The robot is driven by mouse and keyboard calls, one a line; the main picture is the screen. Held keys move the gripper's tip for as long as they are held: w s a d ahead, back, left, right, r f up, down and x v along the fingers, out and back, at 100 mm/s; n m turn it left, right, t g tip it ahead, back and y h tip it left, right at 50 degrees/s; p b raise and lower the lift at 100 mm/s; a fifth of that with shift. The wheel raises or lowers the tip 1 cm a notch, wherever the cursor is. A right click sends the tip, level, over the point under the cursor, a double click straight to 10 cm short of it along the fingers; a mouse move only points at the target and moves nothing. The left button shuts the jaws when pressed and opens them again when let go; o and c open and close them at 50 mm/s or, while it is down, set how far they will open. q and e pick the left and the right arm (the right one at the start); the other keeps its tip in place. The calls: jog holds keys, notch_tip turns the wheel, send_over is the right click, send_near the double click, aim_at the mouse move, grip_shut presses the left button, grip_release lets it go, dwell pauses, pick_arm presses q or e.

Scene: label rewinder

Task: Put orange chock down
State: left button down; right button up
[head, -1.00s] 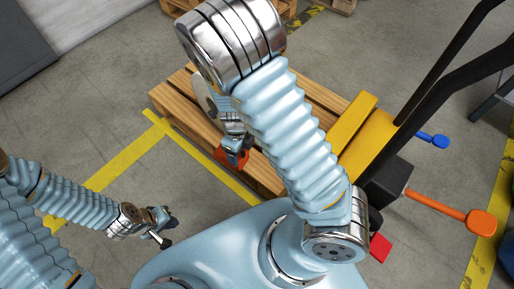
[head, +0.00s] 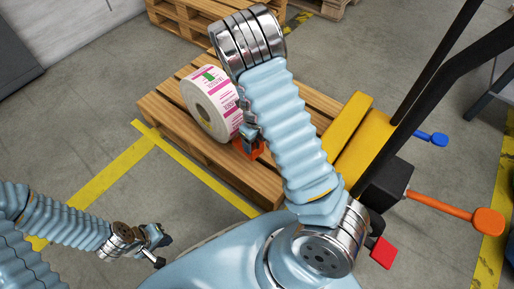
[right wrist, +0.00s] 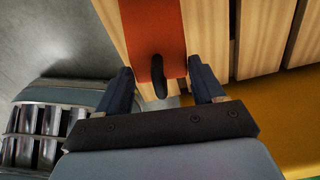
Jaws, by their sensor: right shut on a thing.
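The orange chock (head: 240,148) is at the front edge of the wooden pallet (head: 262,187), just beside the label roll (head: 200,107). My right gripper (head: 250,136) is shut on the chock from above. In the right wrist view the chock (right wrist: 152,30) shows as an orange strip with a dark knob, between the fingers (right wrist: 162,86), over pale boards. I cannot tell whether the chock rests on the boards. My right arm hides part of the pallet. My left gripper (head: 164,250) is open and empty over the floor at the lower left.
A yellow pallet jack (head: 365,140) with a black handle stands right of the pallet; an orange lever (head: 440,207) sticks out from it. More pallets (head: 190,22) stand behind.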

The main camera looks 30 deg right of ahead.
jog(key=shift+w+d+f, duration=0.2)
jog(key=shift+d+f, duration=0.1)
jog(key=shift+f, duration=0.1)
jog(key=f, duration=0.1)
jog(key=f+b, duration=0.2)
jog(key=shift+w+d+f, duration=0.1)
jog(key=shift+d+f, duration=0.2)
jog(key=shift+f, duration=0.2)
jog(key=shift+f, duration=0.5)
jog(key=o, duration=1)
jog(key=shift+o, duration=0.2)
jog(key=shift+r, duration=0.1)
